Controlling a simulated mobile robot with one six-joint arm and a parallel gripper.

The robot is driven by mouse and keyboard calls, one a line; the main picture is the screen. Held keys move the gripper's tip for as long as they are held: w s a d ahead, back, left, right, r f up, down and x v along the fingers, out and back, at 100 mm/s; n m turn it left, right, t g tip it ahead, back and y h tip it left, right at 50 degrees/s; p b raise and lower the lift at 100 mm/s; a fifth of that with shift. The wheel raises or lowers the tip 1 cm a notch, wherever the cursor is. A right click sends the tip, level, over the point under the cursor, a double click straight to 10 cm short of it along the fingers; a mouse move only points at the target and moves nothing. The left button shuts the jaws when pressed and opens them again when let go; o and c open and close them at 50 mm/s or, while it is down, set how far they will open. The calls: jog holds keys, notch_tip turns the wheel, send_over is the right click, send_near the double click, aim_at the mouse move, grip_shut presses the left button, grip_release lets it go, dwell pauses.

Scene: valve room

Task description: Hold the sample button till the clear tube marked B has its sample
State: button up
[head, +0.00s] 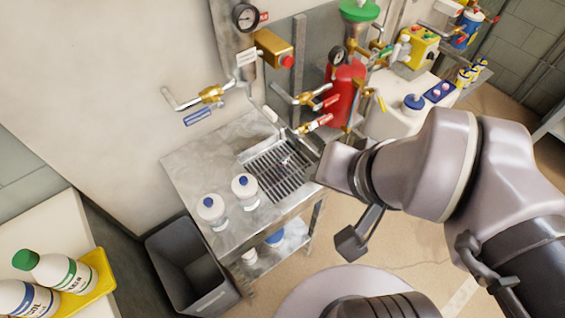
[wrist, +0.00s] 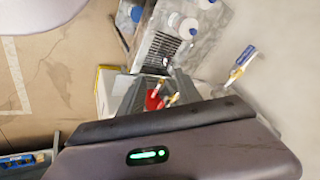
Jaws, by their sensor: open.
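A red push button (head: 288,61) sits on the end of a brass-coloured box on the wall panel, below a gauge. It is the likely sample button, but I cannot read its label. Two clear containers with blue caps, one nearer (head: 211,212) and one farther (head: 245,192), stand upright on the steel bench. I cannot make out a B mark or a sample level. My gripper (head: 337,203) is open and empty, right of the bench and apart from the button. Its fingers also show in the wrist view (wrist: 158,78), with red-handled valves beyond them.
The steel bench (head: 190,165) has a drain grate (head: 283,170). Valves with a blue handle (head: 200,117) and red handles (head: 318,123) stick out above it. A red cylinder (head: 345,92) stands behind my gripper. A grey bin (head: 190,268) is at lower left.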

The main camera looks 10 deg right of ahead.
grip_shut()
dwell(1.5)
